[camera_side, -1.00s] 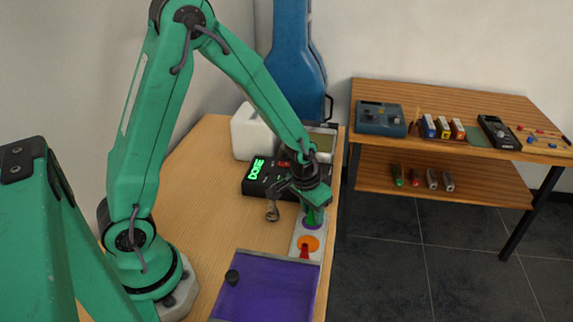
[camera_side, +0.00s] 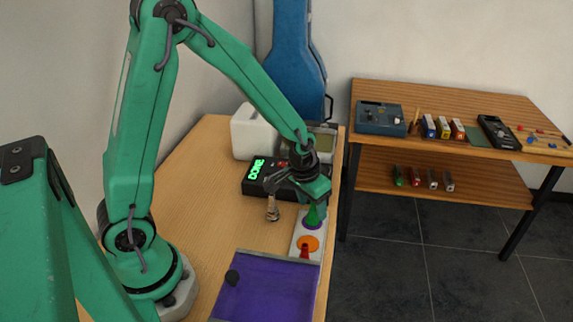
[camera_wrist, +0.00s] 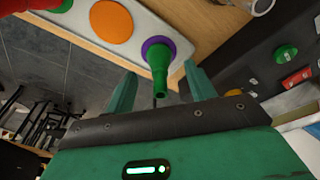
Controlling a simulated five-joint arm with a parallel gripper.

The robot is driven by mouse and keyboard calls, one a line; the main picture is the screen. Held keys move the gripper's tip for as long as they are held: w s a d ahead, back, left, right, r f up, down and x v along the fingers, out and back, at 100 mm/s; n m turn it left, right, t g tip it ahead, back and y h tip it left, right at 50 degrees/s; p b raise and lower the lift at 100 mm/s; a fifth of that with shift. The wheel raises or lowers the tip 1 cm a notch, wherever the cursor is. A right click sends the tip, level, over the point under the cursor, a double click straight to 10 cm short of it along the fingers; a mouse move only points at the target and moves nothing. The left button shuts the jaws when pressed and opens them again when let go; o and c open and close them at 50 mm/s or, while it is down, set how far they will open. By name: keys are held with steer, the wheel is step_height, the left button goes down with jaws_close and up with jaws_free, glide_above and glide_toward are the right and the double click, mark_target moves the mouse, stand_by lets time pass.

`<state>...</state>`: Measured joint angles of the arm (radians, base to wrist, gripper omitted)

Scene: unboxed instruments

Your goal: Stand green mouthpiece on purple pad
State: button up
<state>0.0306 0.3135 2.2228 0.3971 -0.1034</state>
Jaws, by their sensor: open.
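The green mouthpiece (camera_side: 313,214) stands upright, wide end down, on the purple pad (camera_side: 313,226) of a white strip. In the wrist view the green mouthpiece (camera_wrist: 161,67) rises from the purple pad (camera_wrist: 148,44), whose rim shows around its base. My gripper (camera_side: 298,188) is just above it. In the wrist view its fingers (camera_wrist: 160,88) are spread wide on either side of the mouthpiece's narrow tip, with gaps on both sides. Nothing is held.
The white strip (camera_wrist: 73,21) also bears an orange pad (camera_side: 308,242) and a red mouthpiece (camera_side: 304,251) nearer the tray. A small metal piece (camera_side: 272,209) stands left of the strip. A black display box (camera_side: 257,187) is behind.

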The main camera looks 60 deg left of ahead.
steer(key=v, duration=0.9)
steer(key=shift+r, duration=0.3)
steer(key=shift+s+r, duration=0.1)
steer(key=s+a+r+t, duration=0.1)
steer(key=s+r+t, duration=0.2)
steer(key=s+r, duration=0.7)
steer(key=shift+s+r+m, duration=0.4)
steer(key=shift+s, duration=1.9)
steer(key=shift+a, duration=0.1)
